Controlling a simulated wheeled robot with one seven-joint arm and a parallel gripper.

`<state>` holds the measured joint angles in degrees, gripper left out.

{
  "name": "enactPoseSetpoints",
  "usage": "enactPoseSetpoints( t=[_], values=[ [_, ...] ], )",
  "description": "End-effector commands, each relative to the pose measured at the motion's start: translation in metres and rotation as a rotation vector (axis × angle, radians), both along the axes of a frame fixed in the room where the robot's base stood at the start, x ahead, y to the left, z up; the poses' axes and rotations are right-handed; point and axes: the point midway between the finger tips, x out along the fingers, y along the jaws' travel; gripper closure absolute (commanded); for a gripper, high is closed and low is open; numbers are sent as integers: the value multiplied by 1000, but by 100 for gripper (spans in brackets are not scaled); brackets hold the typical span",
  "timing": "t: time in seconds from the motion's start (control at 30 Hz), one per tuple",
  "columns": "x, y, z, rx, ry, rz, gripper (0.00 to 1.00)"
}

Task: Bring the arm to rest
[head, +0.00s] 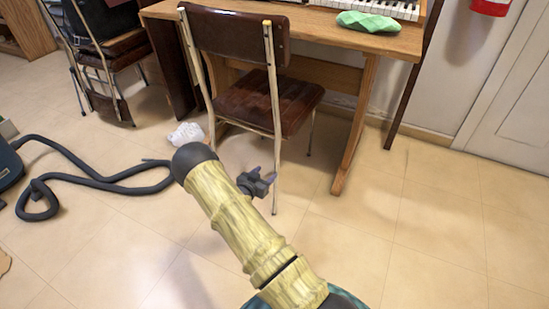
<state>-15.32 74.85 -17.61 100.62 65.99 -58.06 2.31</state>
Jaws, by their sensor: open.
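My arm reaches up from the bottom of the head view, with a yellowish, bamboo-like link ending in a dark rounded joint. My gripper (264,180) is small and dark and shows just right of that link. It is open, and I see nothing between its fingers. In the picture it lies in front of the lower part of a chair (226,33). I cannot tell how far it is from the chair leg. The part of the arm between the dark joint and the gripper is hidden.
A wooden desk (385,43) with a piano keyboard (385,8) and a green cloth (366,22) stands behind the chair. Crumpled white paper (186,134) lies on the floor. A vacuum hose (105,184) curls at left. The tiled floor at right is clear up to a white door (515,110).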

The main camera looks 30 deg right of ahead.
Motion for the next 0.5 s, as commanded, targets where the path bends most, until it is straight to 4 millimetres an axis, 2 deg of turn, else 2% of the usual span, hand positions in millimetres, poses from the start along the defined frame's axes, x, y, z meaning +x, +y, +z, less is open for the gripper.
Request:
enactPoseSetpoints(
  t=[0.27, 0.37, 0.5],
  values=[
    [1, 1, 4, 12, 4, 4, 45],
    [4, 5, 17, 53, 22, 22, 45],
    [8, 19, 48, 163, 78, 81, 45]
  ],
)
